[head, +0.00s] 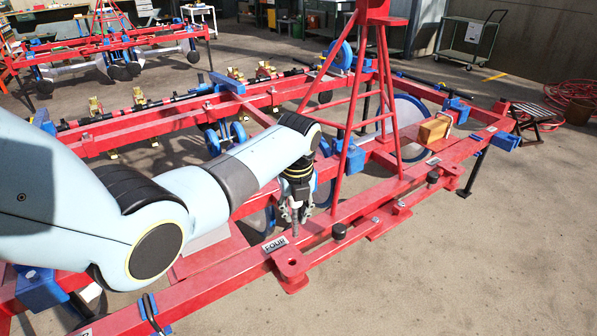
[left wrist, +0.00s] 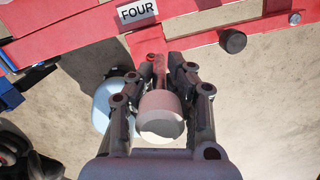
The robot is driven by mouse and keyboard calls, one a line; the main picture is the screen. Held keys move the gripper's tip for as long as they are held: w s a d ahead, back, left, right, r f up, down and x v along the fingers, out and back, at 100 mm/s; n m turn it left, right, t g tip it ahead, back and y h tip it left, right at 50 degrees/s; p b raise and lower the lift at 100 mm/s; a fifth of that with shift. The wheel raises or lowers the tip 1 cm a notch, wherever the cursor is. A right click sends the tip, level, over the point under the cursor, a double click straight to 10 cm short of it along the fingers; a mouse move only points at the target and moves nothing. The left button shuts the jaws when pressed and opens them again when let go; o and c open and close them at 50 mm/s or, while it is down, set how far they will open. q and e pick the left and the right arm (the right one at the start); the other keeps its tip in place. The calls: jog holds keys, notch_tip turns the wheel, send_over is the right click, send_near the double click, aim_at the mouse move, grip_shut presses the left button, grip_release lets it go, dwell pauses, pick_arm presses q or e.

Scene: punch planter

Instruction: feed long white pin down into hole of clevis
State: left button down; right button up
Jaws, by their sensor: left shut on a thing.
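My left gripper (head: 296,214) is shut on the long white pin (head: 295,229). The pin points down from the fingers, and its lower end shows just above the clevis in the picture. In the left wrist view the gripper (left wrist: 158,72) has the pin's pale round head (left wrist: 160,115) between its fingers. The red clevis (head: 291,270) sticks out from the front rail beside the FOUR label, with a dark hole in its top plate. It also shows in the left wrist view (left wrist: 143,42), partly behind the pin. I cannot tell whether the tip touches it. My right gripper is out of view.
The FOUR label (head: 275,244) is on the red rail. A black knob (head: 339,231) sits to the right on the frame. A red tripod stand (head: 372,110) rises behind my gripper. A wooden block (head: 434,129) lies on the frame. The floor at front right is clear.

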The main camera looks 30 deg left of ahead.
pick_arm(q)
notch_tip(320, 180, down, 6)
jog(key=s+b, duration=0.2)
jog(key=b, duration=0.2)
jog(key=shift+s+d, duration=0.4)
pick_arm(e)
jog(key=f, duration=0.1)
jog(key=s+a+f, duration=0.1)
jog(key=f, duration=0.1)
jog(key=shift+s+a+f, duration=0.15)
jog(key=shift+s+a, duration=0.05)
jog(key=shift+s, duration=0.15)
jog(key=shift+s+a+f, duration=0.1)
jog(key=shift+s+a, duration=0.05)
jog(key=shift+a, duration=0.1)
pick_arm(q)
jog(key=shift+f+b, duration=0.95)
jog(key=shift+f, duration=0.45)
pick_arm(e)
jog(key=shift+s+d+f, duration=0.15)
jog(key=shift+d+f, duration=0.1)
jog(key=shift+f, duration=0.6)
pick_arm(q)
jog(key=shift+f+b, duration=1)
jog(key=shift+f, duration=0.45)
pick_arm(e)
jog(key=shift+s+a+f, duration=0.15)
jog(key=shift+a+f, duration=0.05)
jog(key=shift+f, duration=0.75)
